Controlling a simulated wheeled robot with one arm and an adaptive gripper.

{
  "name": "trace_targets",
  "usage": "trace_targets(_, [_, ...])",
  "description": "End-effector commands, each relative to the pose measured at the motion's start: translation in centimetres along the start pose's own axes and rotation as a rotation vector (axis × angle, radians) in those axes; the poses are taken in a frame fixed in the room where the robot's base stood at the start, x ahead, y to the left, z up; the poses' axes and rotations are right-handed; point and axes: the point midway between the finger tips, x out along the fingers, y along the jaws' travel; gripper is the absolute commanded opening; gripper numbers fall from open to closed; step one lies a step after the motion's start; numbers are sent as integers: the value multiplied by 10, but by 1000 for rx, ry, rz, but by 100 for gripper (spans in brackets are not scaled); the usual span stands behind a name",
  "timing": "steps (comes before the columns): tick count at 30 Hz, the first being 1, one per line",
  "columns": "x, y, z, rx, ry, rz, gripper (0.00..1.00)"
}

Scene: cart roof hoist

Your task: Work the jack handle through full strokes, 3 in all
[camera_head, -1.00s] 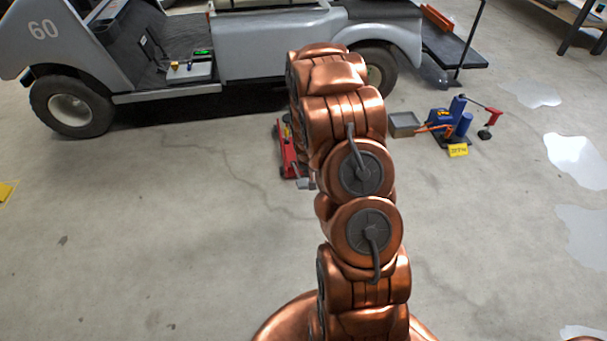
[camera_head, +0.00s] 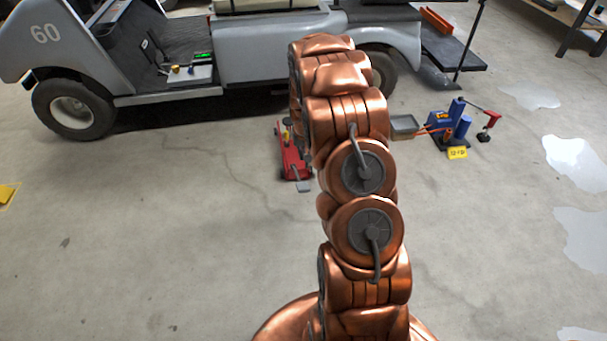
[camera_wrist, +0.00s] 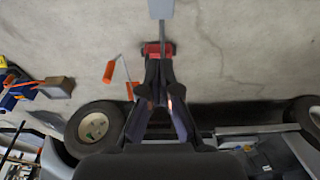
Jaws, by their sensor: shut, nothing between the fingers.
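The red jack (camera_head: 291,158) sits on the floor beside the cart, partly covered by my arm. A grey bar with a flat grey pad (camera_head: 304,187) sticks out from its near end; I take it for the handle. In the wrist view the red jack body (camera_wrist: 168,48) is just beyond my fingertips, and the pad (camera_wrist: 160,9) is at the top edge. The gripper is hidden by my arm in the head view.
The grey cart (camera_head: 150,70) stands behind the jack. A blue device (camera_head: 441,120) with a red-handled lever and a grey tray (camera_head: 403,125) stand right. An orange-handled tool (camera_wrist: 108,72) shows in the wrist view.

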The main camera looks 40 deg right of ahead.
Motion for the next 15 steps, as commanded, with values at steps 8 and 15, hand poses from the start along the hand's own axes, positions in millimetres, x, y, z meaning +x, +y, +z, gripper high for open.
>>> trace_targets(8, [18,0,0,0,-1,0,0])
trace_targets(15, [54,0,2,1,-5,-1,0])
